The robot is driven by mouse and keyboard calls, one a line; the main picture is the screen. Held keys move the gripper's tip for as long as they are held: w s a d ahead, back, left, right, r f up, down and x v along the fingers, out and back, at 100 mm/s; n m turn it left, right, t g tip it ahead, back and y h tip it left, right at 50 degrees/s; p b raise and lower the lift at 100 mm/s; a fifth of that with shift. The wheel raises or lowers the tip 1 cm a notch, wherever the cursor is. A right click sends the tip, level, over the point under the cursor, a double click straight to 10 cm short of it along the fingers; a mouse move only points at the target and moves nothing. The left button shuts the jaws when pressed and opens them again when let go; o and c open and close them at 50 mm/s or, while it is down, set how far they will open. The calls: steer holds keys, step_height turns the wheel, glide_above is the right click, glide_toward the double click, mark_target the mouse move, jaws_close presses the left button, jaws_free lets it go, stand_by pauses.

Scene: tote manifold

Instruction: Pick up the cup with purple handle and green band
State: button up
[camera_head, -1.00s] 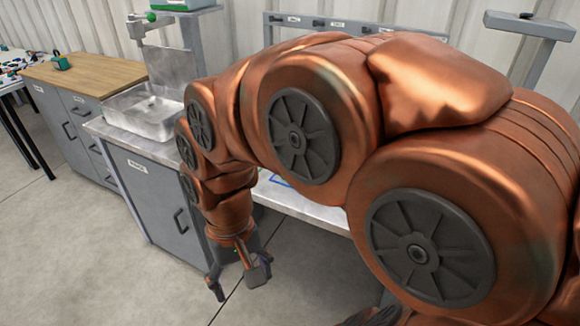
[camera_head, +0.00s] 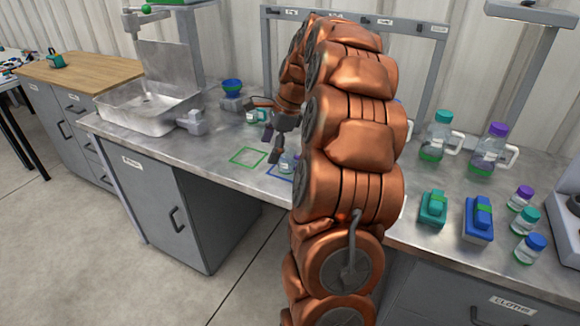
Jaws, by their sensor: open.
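I cannot make out a cup with a purple handle and green band; my arm hides part of the bench. A clear jug with a purple lid and green band (camera_head: 488,150) stands at the right, but its handle is white. My gripper (camera_head: 270,146) is open and points down over the middle of the bench. A small clear jar (camera_head: 288,163) is close to the gripper, near a blue outlined square; whether they touch is unclear. A teal-lidded container (camera_head: 256,116) stands just behind the gripper.
A teal-lidded jug (camera_head: 437,140), a green block (camera_head: 433,208), a blue block (camera_head: 479,219) and several small jars (camera_head: 530,248) occupy the right. A metal sink (camera_head: 148,112) is at the left. Bare bench surrounds the green outlined square (camera_head: 248,156).

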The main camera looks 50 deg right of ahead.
mark_target(283, 159)
steer(key=d+m, duration=0.1)
steer(key=d, duration=0.1)
steer(key=d+f+m, duration=0.1)
steer(key=d, duration=0.2)
steer(key=d+f+m, duration=0.1)
steer(key=d, duration=0.2)
steer(key=shift+s+d+f+m+t, duration=0.15)
steer(key=shift+s+d+m+t, duration=0.1)
steer(key=shift+m+t, duration=0.15)
steer(key=shift+f, duration=0.15)
steer(key=shift+w+p+x, duration=0.15)
steer(key=shift+p+x, duration=0.15)
steer(key=shift+x, duration=1.5)
steer(key=shift+w+p+x, duration=0.15)
steer(key=shift+p+x, duration=0.1)
steer(key=shift+x, duration=1.6)
steer(key=shift+d, duration=0.1)
steer(key=shift+c, duration=0.5)
steer(key=c, duration=1.1)
